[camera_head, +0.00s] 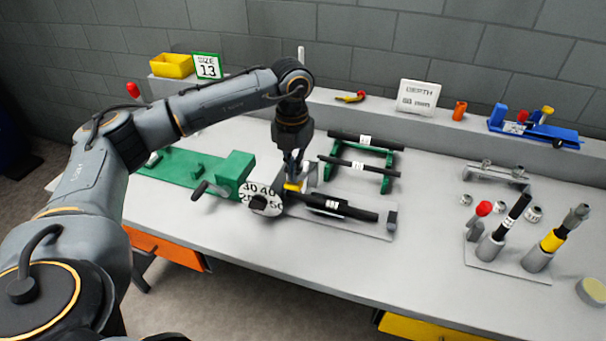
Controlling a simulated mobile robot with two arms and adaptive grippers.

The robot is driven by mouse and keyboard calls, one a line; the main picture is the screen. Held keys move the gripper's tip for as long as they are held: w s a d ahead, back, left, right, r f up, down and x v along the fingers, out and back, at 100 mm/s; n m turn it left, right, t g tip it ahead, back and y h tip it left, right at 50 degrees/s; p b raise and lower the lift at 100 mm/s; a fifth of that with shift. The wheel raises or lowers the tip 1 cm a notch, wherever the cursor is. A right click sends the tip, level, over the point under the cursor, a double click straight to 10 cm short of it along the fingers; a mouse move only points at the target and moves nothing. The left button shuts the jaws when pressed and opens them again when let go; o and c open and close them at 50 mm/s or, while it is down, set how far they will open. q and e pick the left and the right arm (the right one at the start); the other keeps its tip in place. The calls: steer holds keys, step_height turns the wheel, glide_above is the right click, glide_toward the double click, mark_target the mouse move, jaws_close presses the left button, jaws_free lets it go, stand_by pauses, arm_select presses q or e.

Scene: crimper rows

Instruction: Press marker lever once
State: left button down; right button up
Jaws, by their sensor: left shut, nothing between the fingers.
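My left gripper (293,176) points straight down over the marking station in the middle of the bench. Its fingers are shut with nothing between them. A small yellow piece (292,187), which looks like the marker lever's end, is right under the fingertips. I cannot tell whether they touch. The lever's remaining parts are mostly hidden by the gripper. A black hose (345,208) with a white label lies across the grey plate (372,231) beside it. A white numbered dial (261,198) stands just left of the fingertips. My right gripper is not in view.
A green crank machine (235,170) stands left of the dial. A green rack (388,181) holds black hoses behind. A stand (512,268) with upright hoses is at the right. Size and depth signs (418,95) stand on the back ledge. The front middle bench is clear.

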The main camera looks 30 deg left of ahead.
mark_target(294, 189)
arm_select(q)
steer(key=shift+f+b, duration=2.05)
steer(key=shift+f, duration=1)
steer(key=shift+r, duration=0.1)
steer(key=shift+r+p, duration=3.5)
steer(key=shift+r, duration=1.5)
